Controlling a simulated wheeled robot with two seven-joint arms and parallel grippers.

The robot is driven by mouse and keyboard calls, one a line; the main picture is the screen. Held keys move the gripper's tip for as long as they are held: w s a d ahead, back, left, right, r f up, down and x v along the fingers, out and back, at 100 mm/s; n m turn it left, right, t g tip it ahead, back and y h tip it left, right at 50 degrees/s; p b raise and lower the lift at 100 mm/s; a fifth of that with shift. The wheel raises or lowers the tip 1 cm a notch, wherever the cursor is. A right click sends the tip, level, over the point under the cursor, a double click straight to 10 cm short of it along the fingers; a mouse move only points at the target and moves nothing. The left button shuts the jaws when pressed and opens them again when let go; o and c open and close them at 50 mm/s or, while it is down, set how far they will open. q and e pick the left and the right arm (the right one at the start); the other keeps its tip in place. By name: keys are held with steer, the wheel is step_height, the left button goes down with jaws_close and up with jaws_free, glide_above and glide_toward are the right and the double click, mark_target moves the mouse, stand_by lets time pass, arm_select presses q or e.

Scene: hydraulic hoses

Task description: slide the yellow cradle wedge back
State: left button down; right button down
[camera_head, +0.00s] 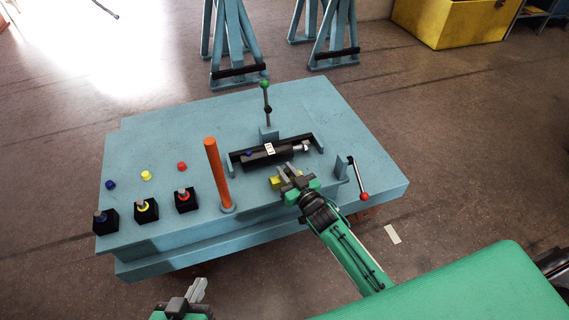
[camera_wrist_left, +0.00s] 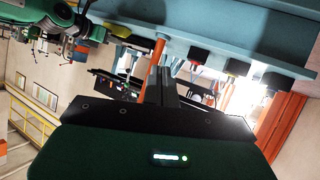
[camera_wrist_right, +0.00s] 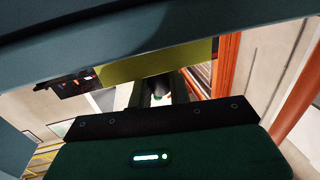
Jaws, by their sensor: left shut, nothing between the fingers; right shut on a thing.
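The yellow cradle wedge (camera_head: 276,183) sits on the blue bench at the near side of the black cradle (camera_head: 236,166), which holds a black cylinder (camera_head: 262,154). My right gripper (camera_head: 285,174) is shut on the wedge and covers part of it. In the right wrist view the yellow wedge (camera_wrist_right: 155,63) spans across the fingertips (camera_wrist_right: 159,82). My left gripper (camera_head: 199,287) is shut and empty, low in the head view and off the bench's near edge. The left fingers also show in the left wrist view (camera_wrist_left: 161,82).
On the blue bench (camera_head: 330,110) stand an orange post (camera_head: 217,172), a green-tipped lever (camera_head: 267,105) and a red-knobbed lever (camera_head: 360,183). Black blocks with coloured rings (camera_head: 146,210) and loose coloured caps (camera_head: 146,175) are at the left. The bench's back right is clear.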

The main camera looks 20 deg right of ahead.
steer(key=shift+s, duration=0.45)
arm_select(q)
steer(key=shift+a+f+g+y, duration=0.15)
steer(key=shift+a+g+y, duration=0.15)
steer(key=shift+a+g, duration=0.3)
arm_select(e)
steer(key=shift+f, duration=0.15)
steer(key=shift+s, duration=0.1)
steer(key=c, duration=1.7)
jaws_free()
steer(key=shift+o, duration=0.5)
steer(key=shift+s, duration=0.1)
arm_select(q)
steer(key=shift+s, duration=0.15)
